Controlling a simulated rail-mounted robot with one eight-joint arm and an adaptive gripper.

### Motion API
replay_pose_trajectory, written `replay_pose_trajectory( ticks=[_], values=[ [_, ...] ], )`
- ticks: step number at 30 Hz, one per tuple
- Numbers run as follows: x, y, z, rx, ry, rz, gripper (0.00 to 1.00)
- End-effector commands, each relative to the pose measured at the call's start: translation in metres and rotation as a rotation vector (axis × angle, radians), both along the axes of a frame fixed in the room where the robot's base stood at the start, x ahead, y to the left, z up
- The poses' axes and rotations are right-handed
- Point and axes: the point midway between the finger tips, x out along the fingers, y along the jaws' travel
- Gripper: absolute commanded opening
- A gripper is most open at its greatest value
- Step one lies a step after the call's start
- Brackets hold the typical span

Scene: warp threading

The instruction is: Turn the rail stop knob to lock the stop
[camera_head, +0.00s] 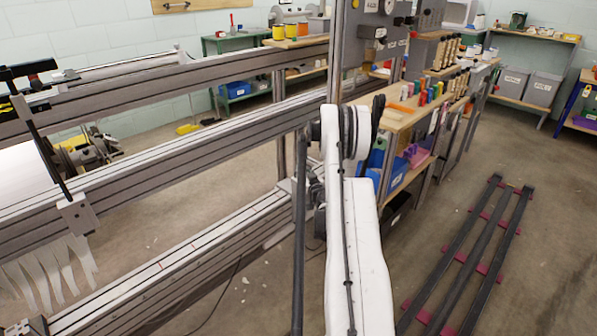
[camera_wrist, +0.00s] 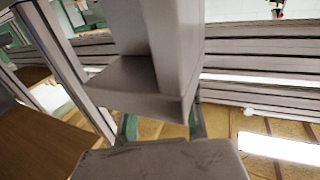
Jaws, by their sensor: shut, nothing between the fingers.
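I cannot make out the rail stop or its knob in either view. Long grey slotted rails (camera_head: 150,165) run across the left half of the head view, and a lower rail (camera_head: 190,255) lies below them. In the head view my white arm rises from the bottom to the middle, and it hides part of the frame behind it. I cannot pick out my gripper's fingers in the head view. In the wrist view large plain grey bodies fill the middle and bottom, and I cannot tell what they are. Slotted rails (camera_wrist: 265,60) also show there at the right.
A grey upright post (camera_head: 340,50) stands close behind my arm. A wooden shelf unit (camera_head: 400,118) with coloured spools and blue bins stands right of it. Dark bars on red strips (camera_head: 470,250) lie on the floor at the right. The floor between is open.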

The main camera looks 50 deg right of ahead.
Motion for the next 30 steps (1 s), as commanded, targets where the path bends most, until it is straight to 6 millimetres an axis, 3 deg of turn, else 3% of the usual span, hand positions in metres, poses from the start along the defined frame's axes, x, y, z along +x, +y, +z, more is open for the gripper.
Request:
replay_pose_trajectory(
  ticks=[15,30],
  values=[
    [-0.01,-0.009,-0.001,-0.001,0.001,-0.391,0.0],
    [-0.014,-0.012,-0.001,-0.001,0.001,-0.499,0.0]
  ],
)
